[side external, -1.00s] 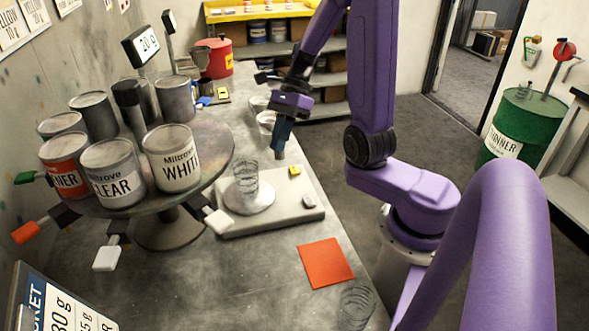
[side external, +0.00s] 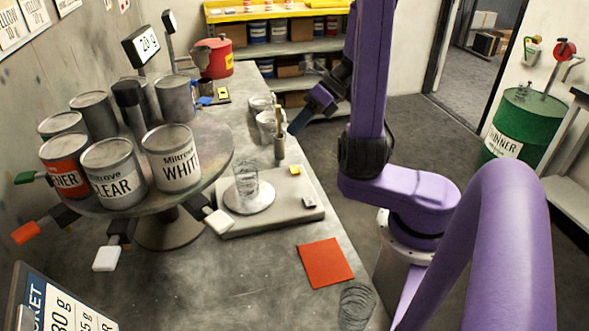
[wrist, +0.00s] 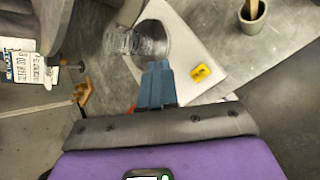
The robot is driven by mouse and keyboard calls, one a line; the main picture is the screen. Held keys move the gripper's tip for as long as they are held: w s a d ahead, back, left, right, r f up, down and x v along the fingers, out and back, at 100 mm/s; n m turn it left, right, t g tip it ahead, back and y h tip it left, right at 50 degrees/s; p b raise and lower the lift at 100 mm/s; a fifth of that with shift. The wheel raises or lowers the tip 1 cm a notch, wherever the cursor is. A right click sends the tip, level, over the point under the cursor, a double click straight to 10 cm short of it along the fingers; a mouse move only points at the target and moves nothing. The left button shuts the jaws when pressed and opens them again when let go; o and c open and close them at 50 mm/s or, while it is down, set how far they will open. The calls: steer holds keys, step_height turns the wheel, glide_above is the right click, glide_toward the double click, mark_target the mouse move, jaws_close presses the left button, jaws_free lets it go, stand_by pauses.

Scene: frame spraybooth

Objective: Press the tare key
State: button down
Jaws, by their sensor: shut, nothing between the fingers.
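The scale (side external: 240,222) is a pale flat slab on the bench with a round pan (side external: 262,203) carrying a clear cup (side external: 246,180). A yellow key (side external: 295,170) sits at its far right corner and a pale grey key (side external: 309,202) at its near right corner. The yellow key also shows in the wrist view (wrist: 201,73), its lettering too small to read. A display (side external: 140,46) on a post reads 20 g. My gripper (side external: 294,129) is shut and empty, above and beyond the scale, apart from both keys. Its blue fingers (wrist: 158,68) show left of the yellow key in the wrist view.
A small pot with sticks (side external: 280,152) stands beyond the scale, close to my gripper. Clear cups (side external: 268,125) stand behind it. A turntable of paint cans (side external: 172,160) is left of the scale. An orange-red sheet (side external: 325,263) lies in front.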

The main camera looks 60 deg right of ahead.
mark_target(298, 168)
steer(key=shift+f, duration=0.1)
stand_by(0.3)
steer(key=shift+f, duration=4.3)
steer(key=shift+f, duration=0.2)
steer(key=shift+f, duration=0.25)
steer(key=shift+f, duration=0.4)
steer(key=shift+r, duration=0.85)
